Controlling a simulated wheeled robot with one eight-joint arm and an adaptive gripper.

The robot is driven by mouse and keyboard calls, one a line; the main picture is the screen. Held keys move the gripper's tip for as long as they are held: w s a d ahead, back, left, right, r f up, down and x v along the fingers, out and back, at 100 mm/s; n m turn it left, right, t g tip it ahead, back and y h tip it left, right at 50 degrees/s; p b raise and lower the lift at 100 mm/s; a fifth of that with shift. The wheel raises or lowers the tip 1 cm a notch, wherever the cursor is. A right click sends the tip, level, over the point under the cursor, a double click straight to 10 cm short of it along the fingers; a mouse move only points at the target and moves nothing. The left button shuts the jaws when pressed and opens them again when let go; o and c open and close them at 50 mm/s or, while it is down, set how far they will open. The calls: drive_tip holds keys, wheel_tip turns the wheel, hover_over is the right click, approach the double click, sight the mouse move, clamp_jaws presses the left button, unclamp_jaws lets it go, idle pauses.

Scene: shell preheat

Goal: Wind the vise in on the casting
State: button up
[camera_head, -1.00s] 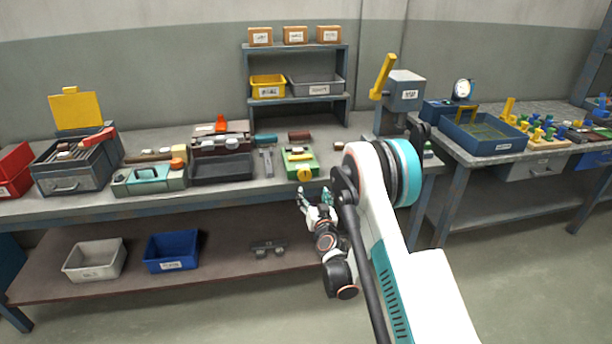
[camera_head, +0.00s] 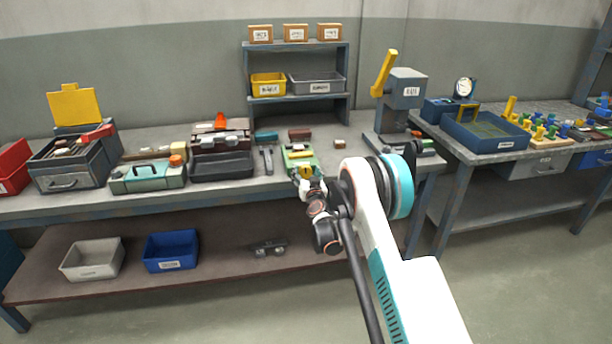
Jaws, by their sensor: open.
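The green vise (camera_head: 293,151) sits at the front of the main bench, with a round yellow knob (camera_head: 306,170) on its front. A small pale piece lies on top between its parts; I cannot tell whether it is the casting. My gripper (camera_head: 307,181) is open at the bench's front edge, right at the yellow knob. Its fingers overlap the knob's lower part, and I cannot tell whether they touch it. My wrist hides the bench edge below the vise.
A hammer (camera_head: 267,160) and a dark tray (camera_head: 222,166) lie left of the vise. A small brown block (camera_head: 339,144) lies to its right. A grey press (camera_head: 405,90) with a yellow lever stands farther right. A shelf rack (camera_head: 297,98) stands behind.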

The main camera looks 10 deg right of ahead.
drive_tip(key=c, duration=1.1)
drive_tip(key=shift+o, duration=0.2)
drive_tip(key=shift+m, duration=0.8)
drive_tip(key=o, duration=1.1)
drive_tip(key=shift+c, duration=0.2)
drive_tip(key=s, duration=1.2)
